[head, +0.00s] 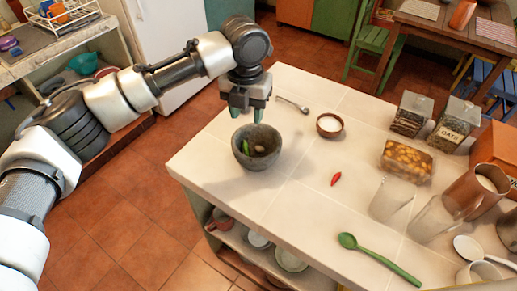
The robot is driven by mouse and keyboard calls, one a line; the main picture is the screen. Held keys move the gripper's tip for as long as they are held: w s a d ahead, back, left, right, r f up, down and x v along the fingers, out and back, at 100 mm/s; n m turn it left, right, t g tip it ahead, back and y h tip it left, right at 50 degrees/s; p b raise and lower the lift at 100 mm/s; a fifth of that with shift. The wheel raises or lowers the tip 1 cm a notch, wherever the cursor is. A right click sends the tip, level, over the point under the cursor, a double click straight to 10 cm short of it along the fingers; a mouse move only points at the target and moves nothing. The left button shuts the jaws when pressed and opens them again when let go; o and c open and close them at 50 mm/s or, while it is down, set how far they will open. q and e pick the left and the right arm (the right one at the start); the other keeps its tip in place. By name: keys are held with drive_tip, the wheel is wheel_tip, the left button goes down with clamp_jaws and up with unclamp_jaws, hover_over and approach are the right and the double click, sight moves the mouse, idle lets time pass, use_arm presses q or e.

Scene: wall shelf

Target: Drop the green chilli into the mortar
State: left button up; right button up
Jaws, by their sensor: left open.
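The grey stone mortar (264,164) stands upright near the left edge of the tiled counter. The green chilli (246,147) lies inside it, against the left part of the inner wall. A small pale lump (260,149) is also in the mortar; I cannot tell what it is. My left gripper (247,113) is above the mortar, fingers pointing down. It is open and empty, apart from the chilli. My right gripper is not in view.
A red chilli (336,179) lies on the counter to the right. A small bowl of white stuff (329,126) and a spoon (292,104) are behind. A green spoon (379,258), clear glasses and jars fill the right side. The counter's front left is clear.

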use_arm(q)
wheel_tip(320, 180, up, 8)
drive_tip(key=shift+b, duration=0.4)
